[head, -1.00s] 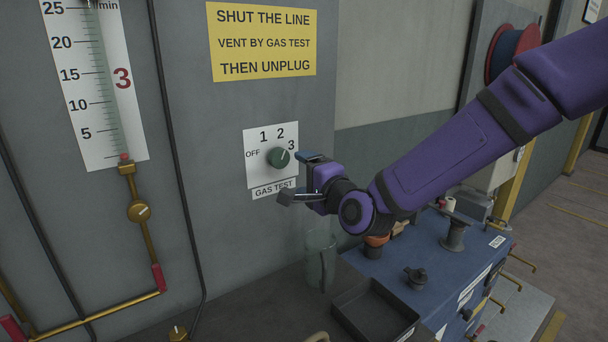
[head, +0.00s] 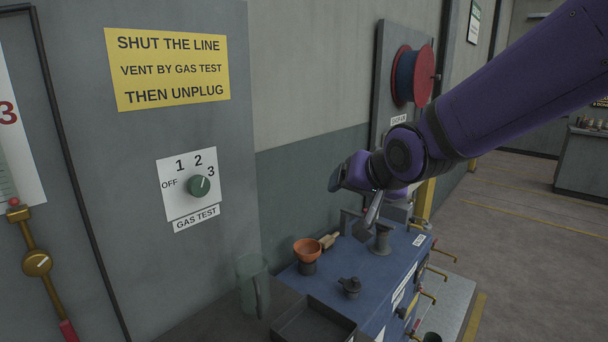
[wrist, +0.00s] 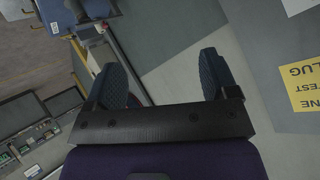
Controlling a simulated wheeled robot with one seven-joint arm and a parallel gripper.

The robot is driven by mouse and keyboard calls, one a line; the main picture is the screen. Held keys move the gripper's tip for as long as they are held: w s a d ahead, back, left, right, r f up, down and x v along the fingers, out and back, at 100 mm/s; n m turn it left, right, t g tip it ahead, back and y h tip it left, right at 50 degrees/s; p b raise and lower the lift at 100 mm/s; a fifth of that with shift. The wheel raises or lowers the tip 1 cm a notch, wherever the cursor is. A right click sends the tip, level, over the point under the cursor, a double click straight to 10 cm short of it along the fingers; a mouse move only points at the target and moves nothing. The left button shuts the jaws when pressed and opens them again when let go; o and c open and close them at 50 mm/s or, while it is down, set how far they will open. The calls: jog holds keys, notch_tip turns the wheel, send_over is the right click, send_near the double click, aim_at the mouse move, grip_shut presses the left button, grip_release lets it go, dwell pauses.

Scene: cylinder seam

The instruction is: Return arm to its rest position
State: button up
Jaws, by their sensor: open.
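My gripper (head: 350,208) is open and empty, held in the air above the blue bench, right of the gas test panel. In the wrist view its two dark blue fingers (wrist: 163,74) stand wide apart with nothing between them. My purple arm reaches in from the upper right. The green gas test knob (head: 199,185) sits on its white plate, marked OFF, 1, 2 and 3, and its pale mark points toward 3. The gripper is clear of the knob.
The blue bench (head: 365,268) carries an orange bowl (head: 307,247), a dark fitting (head: 349,286) and a post. A dark tray (head: 313,322) and a clear jug (head: 252,285) are in front. A red hose reel (head: 412,76) hangs behind. Open floor lies right.

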jog(key=s+d+r+g+h, duration=0.1)
jog(key=s+d+g+h, duration=0.1)
jog(key=s+d, duration=0.8)
jog(key=s+d+r+n+g+h, duration=0.1)
jog(key=s+d+r+g+h, duration=0.1)
jog(key=s+d, duration=0.8)
jog(key=s, duration=0.3)
jog(key=shift+s+d, duration=0.15)
jog(key=shift+d, duration=0.25)
